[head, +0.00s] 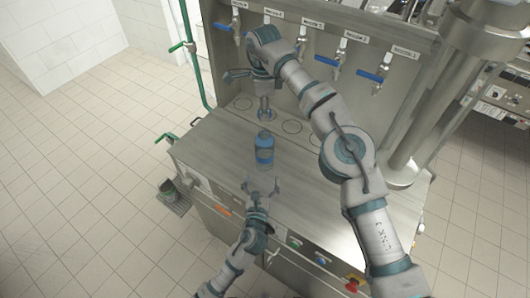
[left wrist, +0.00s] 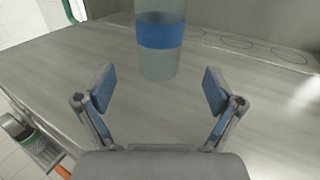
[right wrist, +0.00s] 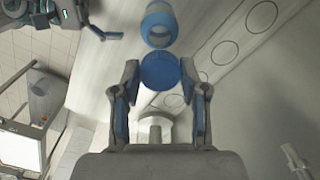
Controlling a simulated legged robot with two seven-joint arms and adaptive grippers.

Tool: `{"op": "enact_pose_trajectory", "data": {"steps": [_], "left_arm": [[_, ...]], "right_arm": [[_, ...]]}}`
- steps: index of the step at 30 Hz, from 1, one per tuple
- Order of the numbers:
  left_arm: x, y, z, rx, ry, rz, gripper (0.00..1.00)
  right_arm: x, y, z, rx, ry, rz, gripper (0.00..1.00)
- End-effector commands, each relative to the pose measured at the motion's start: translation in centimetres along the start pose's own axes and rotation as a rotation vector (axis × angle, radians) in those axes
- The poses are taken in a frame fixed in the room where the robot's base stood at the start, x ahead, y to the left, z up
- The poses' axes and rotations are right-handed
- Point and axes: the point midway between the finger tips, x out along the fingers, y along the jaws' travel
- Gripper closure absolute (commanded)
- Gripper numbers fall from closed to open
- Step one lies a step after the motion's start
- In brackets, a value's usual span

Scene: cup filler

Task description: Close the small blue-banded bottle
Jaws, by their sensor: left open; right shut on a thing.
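The small clear bottle with a blue band (head: 264,157) stands upright on the steel counter. Its lower part and band fill the top middle of the left wrist view (left wrist: 160,60), and its top is cut off there. My left gripper (left wrist: 158,88) is open and empty, facing the bottle from the front and apart from it. My right gripper (right wrist: 160,75) is shut on a round blue cap (right wrist: 160,71), held between its fingertips. In the right wrist view the bottle (right wrist: 158,24) is just beyond the cap, which is apart from it.
A row of taps with blue handles (head: 370,77) lines the back panel behind the counter (head: 205,142). Circles mark the counter beneath them. A thick metal column (head: 418,140) stands at the right. Counter left of the bottle is clear. Buttons line the front edge.

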Motion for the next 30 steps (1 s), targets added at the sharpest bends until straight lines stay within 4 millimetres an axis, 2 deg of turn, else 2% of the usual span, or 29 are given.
{"op": "enact_pose_trajectory", "data": {"steps": [8, 11, 21, 25, 30], "left_arm": [[0.8, 0.0, 0.1, -0.001, -0.002, 0.001, 0.07], [2.2, 0.0, 0.1, -0.002, -0.002, 0.002, 0.07], [8.6, 0.0, 0.0, -0.002, 0.0, 0.001, 0.07], [10.4, 0.0, 0.1, -0.003, -0.001, 0.001, 0.07], [11.7, 0.0, 0.0, -0.002, 0.0, 0.001, 0.07]], "right_arm": [[-0.1, 0.0, 0.0, 0.0, 0.0, -0.001, 0.67], [-0.1, 0.0, 0.0, 0.0, 0.0, -0.001, 0.67], [0.0, 0.0, 0.0, 0.0, 0.0, 0.0, 0.67], [-0.1, 0.1, 0.0, 0.0, 0.0, -0.001, 0.67], [-0.1, 0.1, 0.0, 0.0, 0.0, -0.001, 0.67]]}}
